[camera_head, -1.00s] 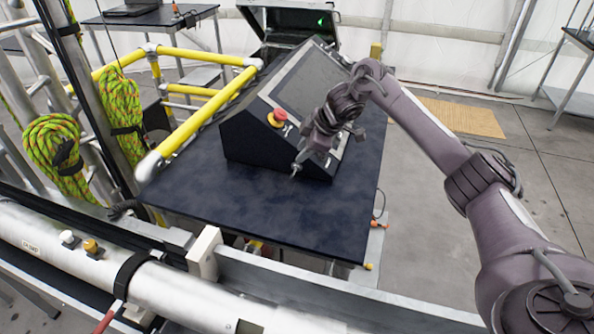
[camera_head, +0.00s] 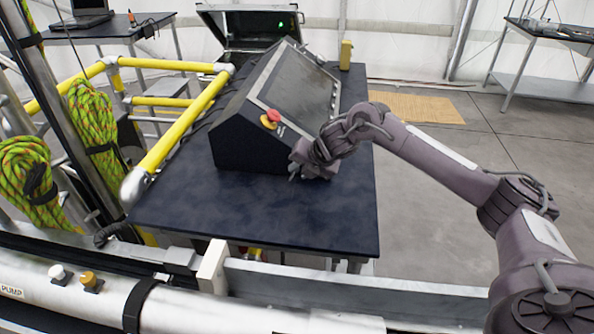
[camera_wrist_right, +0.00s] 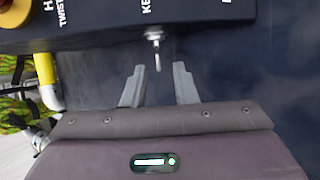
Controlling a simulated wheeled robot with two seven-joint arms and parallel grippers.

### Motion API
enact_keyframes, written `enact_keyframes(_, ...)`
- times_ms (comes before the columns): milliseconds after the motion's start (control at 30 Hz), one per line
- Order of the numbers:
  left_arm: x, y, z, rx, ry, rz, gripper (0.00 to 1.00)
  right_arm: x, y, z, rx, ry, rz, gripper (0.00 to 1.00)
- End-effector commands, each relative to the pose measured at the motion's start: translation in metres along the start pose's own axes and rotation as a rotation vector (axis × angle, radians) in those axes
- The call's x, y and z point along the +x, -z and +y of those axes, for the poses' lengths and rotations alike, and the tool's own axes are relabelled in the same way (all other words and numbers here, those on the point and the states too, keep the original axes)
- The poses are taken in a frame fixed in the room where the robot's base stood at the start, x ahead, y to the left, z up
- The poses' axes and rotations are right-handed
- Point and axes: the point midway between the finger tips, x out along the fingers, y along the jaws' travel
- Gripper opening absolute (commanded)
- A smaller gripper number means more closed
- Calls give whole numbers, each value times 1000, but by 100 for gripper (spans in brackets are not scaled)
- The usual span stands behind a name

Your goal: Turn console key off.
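The dark console (camera_head: 232,143) with a sloped screen stands on the blue-black table. In the right wrist view a small metal key (camera_wrist_right: 156,50) sticks out of the console panel (camera_wrist_right: 105,22), beside printed lettering that starts "KE". My right gripper (camera_wrist_right: 158,85) is open and empty. Its two fingers point toward the panel, one on each side of the key's line, with the key's end just ahead of the fingertips and not gripped. In the head view my right gripper (camera_head: 294,174) is at the console's lower right front corner and hides the key. My left gripper is not in view.
A red emergency button (camera_head: 270,119) sits on the console left of my right gripper; its yellow surround (camera_wrist_right: 12,12) shows in the wrist view. Yellow railing (camera_head: 185,125) runs along the table's left side. The table's front part (camera_head: 260,215) is clear.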

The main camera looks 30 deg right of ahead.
Motion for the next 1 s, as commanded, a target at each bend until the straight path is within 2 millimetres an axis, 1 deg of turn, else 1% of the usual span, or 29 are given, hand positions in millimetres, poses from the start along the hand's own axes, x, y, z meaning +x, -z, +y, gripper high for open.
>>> enact_keyframes(100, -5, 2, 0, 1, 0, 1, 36, 16, 0, 1, 1, 1, 2, 26)
enact_keyframes(200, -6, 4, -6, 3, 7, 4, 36, 24, 0, 1, 1, 0, 1, 26)
enact_keyframes(367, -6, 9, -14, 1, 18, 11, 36, 29, 0, 0, 1, 1, 0, 26)
enact_keyframes(533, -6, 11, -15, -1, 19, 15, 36, 29, 0, 0, 1, 1, 0, 26)
enact_keyframes(733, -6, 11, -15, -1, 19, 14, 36, 29, 0, 0, 1, 1, 0, 0)
enact_keyframes(1000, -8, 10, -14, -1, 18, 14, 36, 28, 0, 0, -1, 5, 0, 0)
